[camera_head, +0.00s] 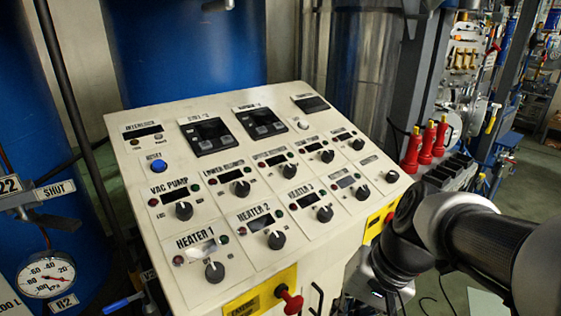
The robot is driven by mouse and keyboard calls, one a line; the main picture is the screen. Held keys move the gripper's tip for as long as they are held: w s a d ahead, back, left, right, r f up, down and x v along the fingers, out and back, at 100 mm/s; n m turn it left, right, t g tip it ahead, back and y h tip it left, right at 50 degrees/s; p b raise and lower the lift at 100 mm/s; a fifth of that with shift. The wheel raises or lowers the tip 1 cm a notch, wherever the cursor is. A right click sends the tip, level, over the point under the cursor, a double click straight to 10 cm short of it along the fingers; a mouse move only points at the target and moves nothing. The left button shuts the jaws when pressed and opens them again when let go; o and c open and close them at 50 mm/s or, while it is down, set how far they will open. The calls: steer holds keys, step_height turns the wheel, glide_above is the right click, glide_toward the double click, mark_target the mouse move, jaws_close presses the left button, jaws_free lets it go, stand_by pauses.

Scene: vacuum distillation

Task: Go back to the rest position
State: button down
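My arm reaches in from the right edge, with its dark tube and joints in front of the lower right side of the control panel (255,185). The wrist end hangs low beside the panel's right side. I cannot make out any gripper fingers. Nothing held can be seen. The panel has several black knobs, small displays, and labels such as VAC PUMP, HEATER 1 and HEATER 2. A blue button (159,165) sits at its upper left.
A red handle (290,301) juts from the panel's lower front. A pressure gauge (46,274) and a blue vessel (185,50) stand at left and behind. Green floor (535,185) shows open at the far right.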

steer(key=s+d+r+n+t+h, duration=0.2)
steer(key=s+d+n+t+h, duration=0.1)
steer(key=s, duration=0.5)
steer(key=shift+s+d+r+n+t+h, duration=0.3)
steer(key=shift+s+d+r+h, duration=0.1)
steer(key=shift+d, duration=0.1)
steer(key=c, duration=2.4)
jaws_free()
